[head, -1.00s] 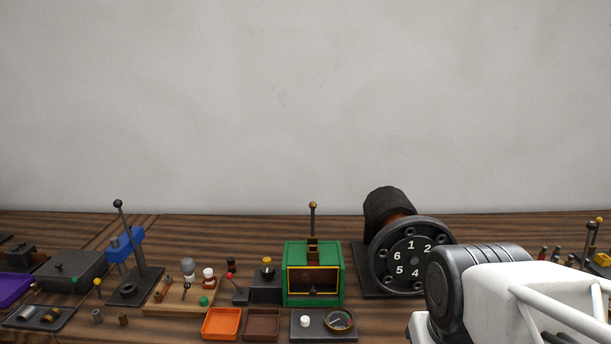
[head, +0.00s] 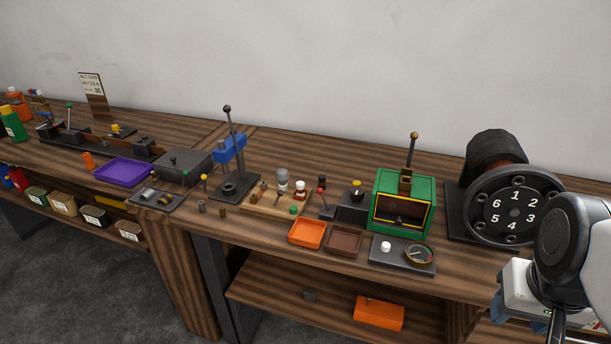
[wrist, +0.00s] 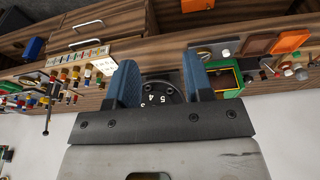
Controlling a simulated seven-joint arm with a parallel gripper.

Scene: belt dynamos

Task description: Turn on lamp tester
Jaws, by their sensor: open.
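No label marks the lamp tester, so I cannot tell for sure which device it is. A dark plate (head: 383,261) in front of the green box carries a white button (head: 386,246) and a round gauge (head: 418,253). My gripper (wrist: 160,72) is open and empty in the wrist view, its blue fingers either side of the numbered dial (wrist: 158,98). In the head view my arm is at the right edge, with the fingers mostly hidden.
The green box (head: 377,205) has an upright lever. The large numbered wheel (head: 515,228) stands right of it. Orange (head: 307,247) and brown (head: 343,254) trays lie at the front edge. A wooden board (head: 262,208) with small parts and a blue press (head: 229,150) are farther left.

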